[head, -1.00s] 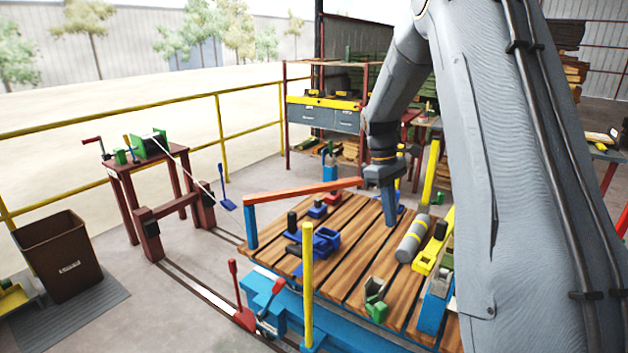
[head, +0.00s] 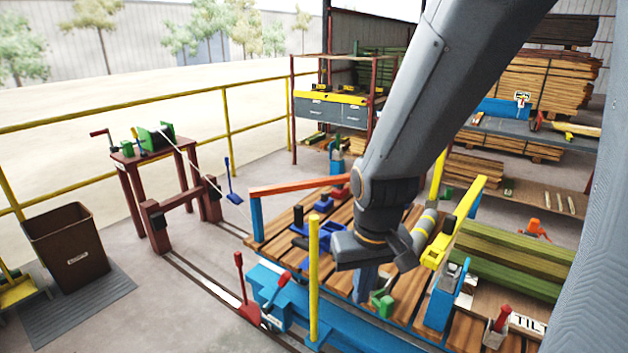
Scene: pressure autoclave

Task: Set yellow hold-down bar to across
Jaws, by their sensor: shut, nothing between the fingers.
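The yellow hold-down bar (head: 463,216) is on the right of the slatted wooden deck (head: 283,232) of a blue cart. It is raised, slanting up and away to the right from a thick yellow near end. A blue bracket stands close to its near end. My gripper (head: 362,295) is shut and empty, pointing down over the front middle of the deck. It is left of and nearer than the bar and apart from it. My arm hides part of the deck.
An orange-red bar (head: 300,186) spans the deck's back left. A yellow post (head: 314,280) stands at the front edge and a green block (head: 382,303) sits beside my gripper. Green timber (head: 520,258) lies right of the bar. A grey cylinder (head: 425,226) lies left of it.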

